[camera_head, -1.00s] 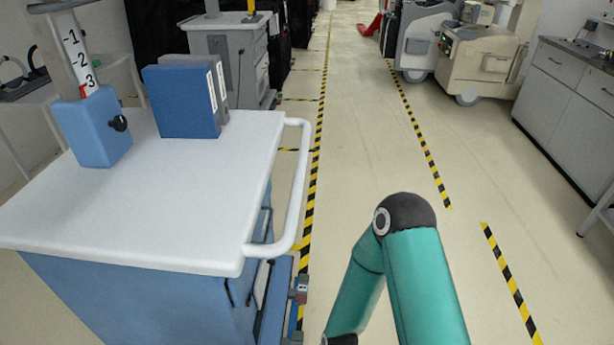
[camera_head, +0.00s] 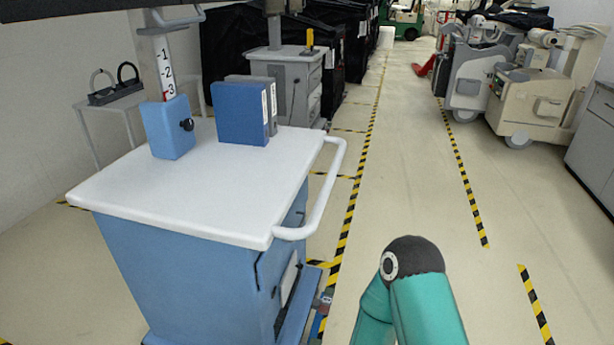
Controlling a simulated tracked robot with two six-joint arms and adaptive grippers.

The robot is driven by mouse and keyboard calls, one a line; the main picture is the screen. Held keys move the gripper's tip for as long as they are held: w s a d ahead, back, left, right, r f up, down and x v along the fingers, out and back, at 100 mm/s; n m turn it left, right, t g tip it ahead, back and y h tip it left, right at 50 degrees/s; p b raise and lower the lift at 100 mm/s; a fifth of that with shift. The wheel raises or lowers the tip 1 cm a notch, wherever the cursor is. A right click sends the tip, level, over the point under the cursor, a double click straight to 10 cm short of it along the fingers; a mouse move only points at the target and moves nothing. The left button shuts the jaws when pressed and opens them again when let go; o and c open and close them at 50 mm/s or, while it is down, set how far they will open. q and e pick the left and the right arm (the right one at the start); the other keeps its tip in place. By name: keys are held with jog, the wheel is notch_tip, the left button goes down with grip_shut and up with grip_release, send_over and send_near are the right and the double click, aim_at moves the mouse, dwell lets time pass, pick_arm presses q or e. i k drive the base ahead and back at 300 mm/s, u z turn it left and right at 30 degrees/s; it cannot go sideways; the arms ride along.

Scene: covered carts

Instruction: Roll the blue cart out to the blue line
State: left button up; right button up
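The blue cart (camera_head: 180,270) stands upright at the left, with a white top (camera_head: 200,195) and a white looped handle (camera_head: 327,195) on its right side. Its column (camera_head: 163,65) carries the numbers 1, 2 and 3, above a blue box with a black knob (camera_head: 170,130). Blue and grey binders (camera_head: 243,113) stand on the top. A teal arm of mine rises at the bottom, right of the cart and apart from the handle. Neither gripper is in view. I cannot make out a blue line on the floor for sure.
Yellow-black tape (camera_head: 355,190) runs along the floor right of the cart, with another strip (camera_head: 460,175) further right. The aisle between them is clear. A grey cart (camera_head: 290,75) and black-covered carts (camera_head: 345,45) stand behind. Beige machines (camera_head: 530,95) stand at the right.

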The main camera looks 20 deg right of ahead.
aim_at(185, 219)
jog(key=z, duration=1.15)
jog(key=i, duration=0.15)
jog(key=u, duration=2.8)
jog(key=k, duration=1.3)
jog(key=z, duration=2.9)
jog(key=k, duration=0.1)
jog(key=u, duration=1.5)
jog(key=i, duration=1.65)
